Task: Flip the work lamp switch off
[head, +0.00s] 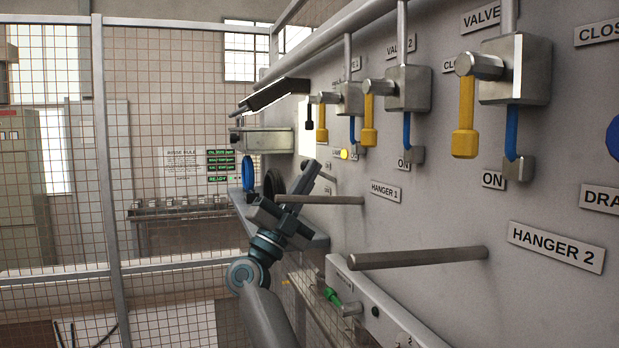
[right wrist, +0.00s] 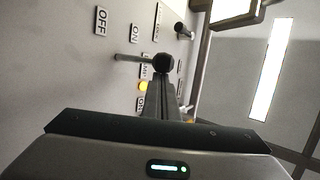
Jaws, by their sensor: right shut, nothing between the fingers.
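In the right wrist view, a lever with a black ball knob (right wrist: 163,62) on a thin metal rod sticks out from the grey panel beside a partly hidden label that seems to read LAMP. A yellow round indicator (right wrist: 143,86) sits just below that label. My right gripper (right wrist: 167,82) is shut and empty, its fingertips close to the knob; I cannot tell whether they touch. In the head view, my right gripper (head: 311,172) points up along the panel, and the switch is not clear there. The dark work lamp (head: 273,94) hangs above. My left gripper is not in view.
Two metal hanger pegs, Hanger 1 (head: 320,200) and Hanger 2 (head: 418,257), jut from the panel near my right arm. Valves with yellow handles (head: 466,120) line the panel above. A mesh fence stands at left.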

